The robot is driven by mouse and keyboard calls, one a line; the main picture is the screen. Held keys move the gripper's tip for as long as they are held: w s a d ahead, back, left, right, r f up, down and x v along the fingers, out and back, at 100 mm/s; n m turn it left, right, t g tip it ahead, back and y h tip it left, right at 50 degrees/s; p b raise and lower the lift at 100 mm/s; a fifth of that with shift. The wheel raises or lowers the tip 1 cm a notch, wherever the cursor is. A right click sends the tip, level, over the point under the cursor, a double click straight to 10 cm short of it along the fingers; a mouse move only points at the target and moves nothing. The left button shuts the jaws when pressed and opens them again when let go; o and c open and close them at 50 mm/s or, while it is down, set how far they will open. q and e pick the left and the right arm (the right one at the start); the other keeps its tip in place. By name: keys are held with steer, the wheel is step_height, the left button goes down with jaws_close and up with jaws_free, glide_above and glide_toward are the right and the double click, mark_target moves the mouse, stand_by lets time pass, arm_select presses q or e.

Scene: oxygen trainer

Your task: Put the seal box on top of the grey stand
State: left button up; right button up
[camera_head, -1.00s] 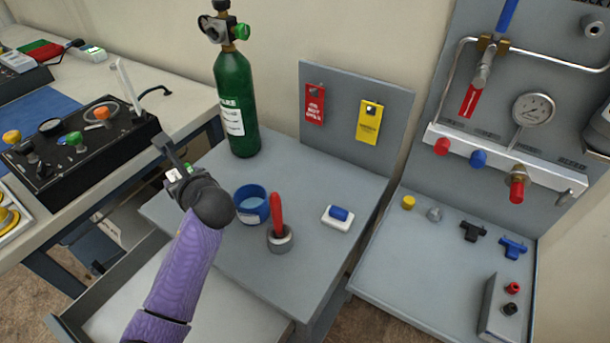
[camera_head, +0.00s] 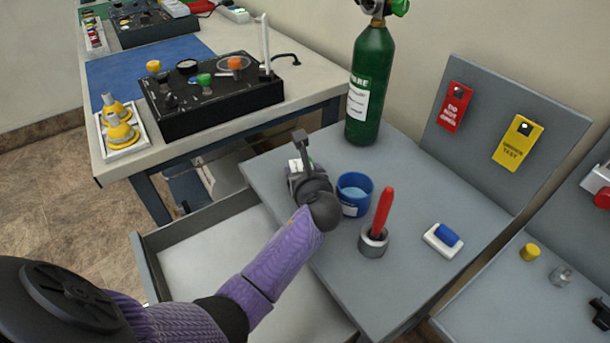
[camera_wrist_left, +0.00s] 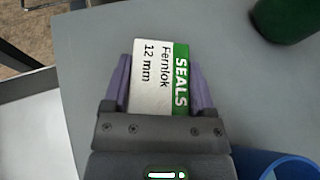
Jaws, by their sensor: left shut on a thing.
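The seal box is white with a green "SEALS" band. It shows large in the left wrist view (camera_wrist_left: 152,75) and as a small white and green patch in the head view (camera_head: 296,164). My left gripper (camera_head: 302,152) is shut on it, with one finger on each side in the left wrist view (camera_wrist_left: 160,85). The box is over the left part of a grey worktop (camera_head: 410,190); I cannot tell whether it touches it. I cannot tell for sure which grey thing is the grey stand. My right gripper is not in view.
On the worktop are a blue cup (camera_head: 353,190), a red-handled tool (camera_head: 383,212) in a grey holder (camera_head: 373,242), a white block with a blue top (camera_head: 443,240) and a green cylinder (camera_head: 371,85). An open drawer (camera_head: 200,250) lies below. A black panel (camera_head: 215,105) stands left.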

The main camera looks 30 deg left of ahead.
arm_select(q)
steer(key=o, duration=1)
steer(key=shift+r, duration=0.2)
steer(key=p+v, duration=0.4)
steer(key=v, duration=0.2)
steer(key=shift+s+d+r, duration=0.15)
steer(key=shift+d+r, duration=0.1)
steer(key=shift+r, duration=0.05)
steer(key=p+v, duration=0.1)
steer(key=v, duration=0.4)
steer(key=shift+s+f+p, duration=0.1)
steer(key=shift+f+p, duration=0.15)
steer(key=shift+p, duration=0.1)
steer(key=shift+s+d, duration=0.1)
steer(key=shift+d, duration=0.05)
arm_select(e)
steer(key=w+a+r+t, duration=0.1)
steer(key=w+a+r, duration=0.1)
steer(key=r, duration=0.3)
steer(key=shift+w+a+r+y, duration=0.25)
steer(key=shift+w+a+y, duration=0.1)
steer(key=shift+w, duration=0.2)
